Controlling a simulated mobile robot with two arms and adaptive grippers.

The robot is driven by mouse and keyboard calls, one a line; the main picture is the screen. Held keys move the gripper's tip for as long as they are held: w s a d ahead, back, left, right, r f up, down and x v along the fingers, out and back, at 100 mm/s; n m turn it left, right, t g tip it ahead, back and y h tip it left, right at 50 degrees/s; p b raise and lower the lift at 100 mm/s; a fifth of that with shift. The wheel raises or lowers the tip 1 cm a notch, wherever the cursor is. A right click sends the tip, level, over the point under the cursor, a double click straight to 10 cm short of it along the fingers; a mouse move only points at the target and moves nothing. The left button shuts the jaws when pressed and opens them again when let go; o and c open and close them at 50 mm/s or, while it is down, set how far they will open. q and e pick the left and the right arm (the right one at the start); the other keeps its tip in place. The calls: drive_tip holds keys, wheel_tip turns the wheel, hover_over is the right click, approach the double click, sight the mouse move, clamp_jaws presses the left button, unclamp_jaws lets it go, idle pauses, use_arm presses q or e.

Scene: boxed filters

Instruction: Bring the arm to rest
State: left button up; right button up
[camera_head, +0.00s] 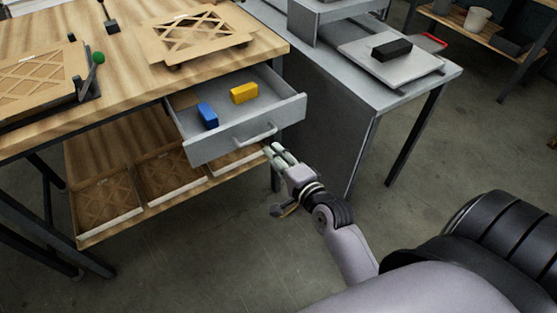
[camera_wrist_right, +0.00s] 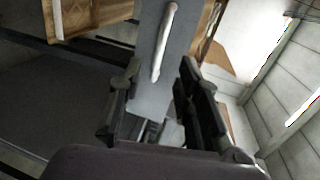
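My right arm reaches in from the lower right in the head view. My right gripper (camera_head: 275,182) is open and empty, below and in front of the pulled-out grey drawer (camera_head: 228,140). In the right wrist view, my right gripper (camera_wrist_right: 158,95) shows its fingers apart, with the drawer's pale handle (camera_wrist_right: 163,42) beyond them. The handle also shows in the head view (camera_head: 262,133), up and left of the gripper, and looks clear of the fingers. A blue block (camera_head: 207,115) and a yellow block (camera_head: 244,92) lie inside the drawer. My left gripper is not in view.
A wooden workbench (camera_head: 130,62) holds filter frames; a lower shelf (camera_head: 92,227) holds several more. A grey side table (camera_head: 430,78) bears a plate with a black block (camera_head: 391,50). Open floor (camera_head: 190,270) lies in front of the bench.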

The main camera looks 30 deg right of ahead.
drive_tip(key=shift+s+r, duration=0.15)
drive_tip(key=shift+s, duration=0.45)
drive_tip(key=s+a+f+n+g, duration=0.1)
drive_tip(key=s+f+n+g, duration=0.15)
drive_tip(key=f, duration=0.75)
drive_tip(key=s+a+f+n+g, duration=0.2)
drive_tip(key=s+f+n, duration=0.15)
drive_tip(key=f, duration=0.75)
drive_tip(key=s+a+f+n+g, duration=0.1)
drive_tip(key=s+f+n+g, duration=0.25)
drive_tip(key=f, duration=0.65)
drive_tip(key=s+f+n+g, duration=0.2)
drive_tip(key=s+f, duration=0.4)
drive_tip(key=s, duration=0.4)
drive_tip(key=s+d+f+n+g, duration=0.1)
drive_tip(key=s+f+n, duration=0.4)
drive_tip(key=s, duration=0.5)
drive_tip(key=s+d+f+n+g, duration=0.1)
drive_tip(key=s+f+n+g, duration=0.2)
drive_tip(key=s+f, duration=0.5)
drive_tip(key=shift+s+d+f+n+g+h, duration=0.25)
drive_tip(key=shift+s+n+g+h, duration=0.1)
drive_tip(key=shift+s, duration=0.65)
